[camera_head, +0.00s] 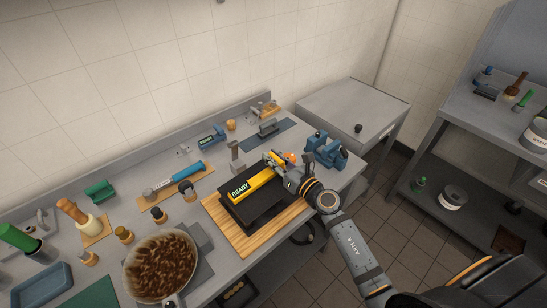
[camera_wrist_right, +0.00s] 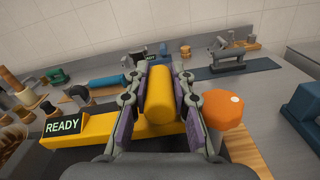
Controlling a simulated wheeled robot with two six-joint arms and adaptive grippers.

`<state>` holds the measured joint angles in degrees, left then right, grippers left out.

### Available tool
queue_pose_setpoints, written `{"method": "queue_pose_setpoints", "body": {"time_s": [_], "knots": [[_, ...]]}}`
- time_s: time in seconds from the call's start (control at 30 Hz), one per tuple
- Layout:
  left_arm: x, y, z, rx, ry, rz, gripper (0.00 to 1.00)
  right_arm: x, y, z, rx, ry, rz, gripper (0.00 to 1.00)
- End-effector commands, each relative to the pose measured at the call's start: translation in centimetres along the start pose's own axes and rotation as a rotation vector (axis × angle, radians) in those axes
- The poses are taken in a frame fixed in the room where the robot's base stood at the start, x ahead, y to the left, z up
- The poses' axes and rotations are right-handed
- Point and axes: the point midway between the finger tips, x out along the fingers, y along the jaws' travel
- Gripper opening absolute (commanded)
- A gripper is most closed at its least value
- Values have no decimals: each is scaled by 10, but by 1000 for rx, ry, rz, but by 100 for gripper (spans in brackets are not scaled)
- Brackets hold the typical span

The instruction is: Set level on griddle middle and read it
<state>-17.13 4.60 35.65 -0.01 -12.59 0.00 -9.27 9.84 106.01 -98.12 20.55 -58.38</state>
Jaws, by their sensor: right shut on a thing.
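The yellow level (camera_head: 258,183) lies along the top of the black griddle (camera_head: 262,216), over its middle and back part. My right gripper (camera_head: 279,163) is shut on the level's upright yellow grip (camera_wrist_right: 158,88), with a finger on each side. I cannot tell whether the level's underside touches the griddle. The griddle stands on a wooden board (camera_head: 228,238). My left gripper is in neither view.
An orange knob (camera_wrist_right: 225,109) is close beside my right gripper. A blue clamp-like device (camera_head: 325,150) stands to the right. A pan of brown pieces (camera_head: 160,264) and several small tools crowd the counter at left. The side table (camera_head: 345,108) is mostly clear.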

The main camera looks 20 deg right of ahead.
Motion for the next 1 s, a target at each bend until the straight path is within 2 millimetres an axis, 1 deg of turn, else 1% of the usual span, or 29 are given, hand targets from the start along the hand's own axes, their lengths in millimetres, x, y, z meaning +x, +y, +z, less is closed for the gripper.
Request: {"method": "queue_pose_setpoints", "body": {"time_s": [0.57, 1.0], "knots": [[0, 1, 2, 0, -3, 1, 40, 0, 0, 0, 0, -1, 0, 0], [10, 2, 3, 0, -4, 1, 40, 0, -3, -11, 0, -1, 0, 0]]}}
